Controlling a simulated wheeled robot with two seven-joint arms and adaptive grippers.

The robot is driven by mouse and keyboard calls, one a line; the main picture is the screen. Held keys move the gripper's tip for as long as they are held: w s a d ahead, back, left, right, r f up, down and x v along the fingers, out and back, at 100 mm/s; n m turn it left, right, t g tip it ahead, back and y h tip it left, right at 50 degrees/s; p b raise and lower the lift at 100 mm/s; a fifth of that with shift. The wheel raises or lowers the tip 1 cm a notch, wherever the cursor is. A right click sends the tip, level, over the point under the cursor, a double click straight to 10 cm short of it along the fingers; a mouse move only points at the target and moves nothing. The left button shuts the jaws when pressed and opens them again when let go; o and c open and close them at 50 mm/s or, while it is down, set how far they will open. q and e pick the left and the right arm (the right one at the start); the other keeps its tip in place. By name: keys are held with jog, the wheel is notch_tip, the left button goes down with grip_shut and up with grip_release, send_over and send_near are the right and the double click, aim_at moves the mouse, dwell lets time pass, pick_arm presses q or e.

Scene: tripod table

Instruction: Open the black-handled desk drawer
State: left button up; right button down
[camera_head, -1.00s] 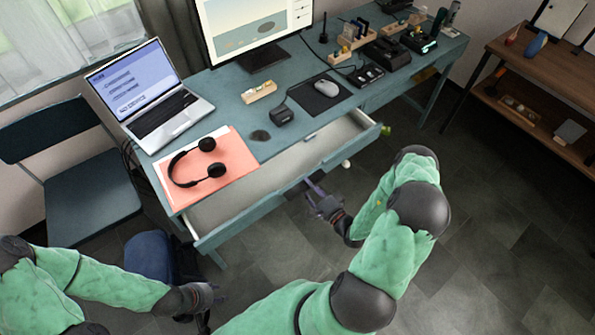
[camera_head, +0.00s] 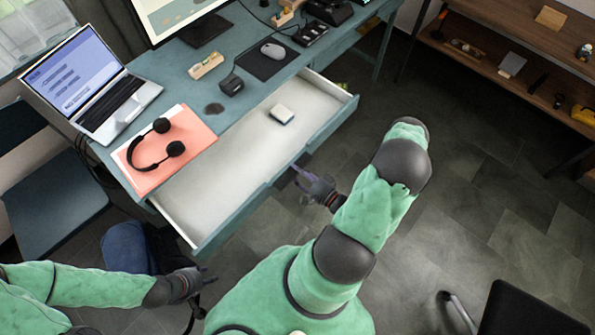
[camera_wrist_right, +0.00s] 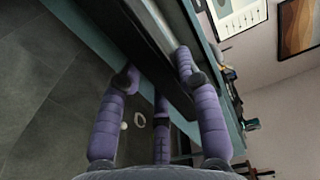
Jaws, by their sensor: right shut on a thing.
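The teal desk drawer (camera_head: 250,145) stands far out from under the desktop, and its pale inside shows in the head view. A small white and blue block (camera_head: 281,114) lies in it. My right gripper (camera_head: 299,175) is at the middle of the drawer's front panel. In the right wrist view my right gripper's purple fingers (camera_wrist_right: 156,78) are closed about a dark bar at the front panel, apparently the black handle; the handle is largely hidden. My left gripper (camera_head: 203,277) is low at the left, away from the drawer, and its fingers are too small to judge.
On the desktop are a laptop (camera_head: 95,95), headphones (camera_head: 160,150) on a pink folder (camera_head: 197,131), a mouse (camera_head: 272,50) and a monitor. A chair (camera_head: 55,205) stands left and a black chair (camera_head: 525,310) lower right.

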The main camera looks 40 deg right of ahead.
jog(key=shift+f, duration=0.2)
jog(key=c, duration=0.9)
grip_release()
jog(key=shift+c, duration=0.2)
jog(key=shift+r, duration=0.1)
jog(key=s, duration=1.2)
jog(key=shift+d, duration=0.45)
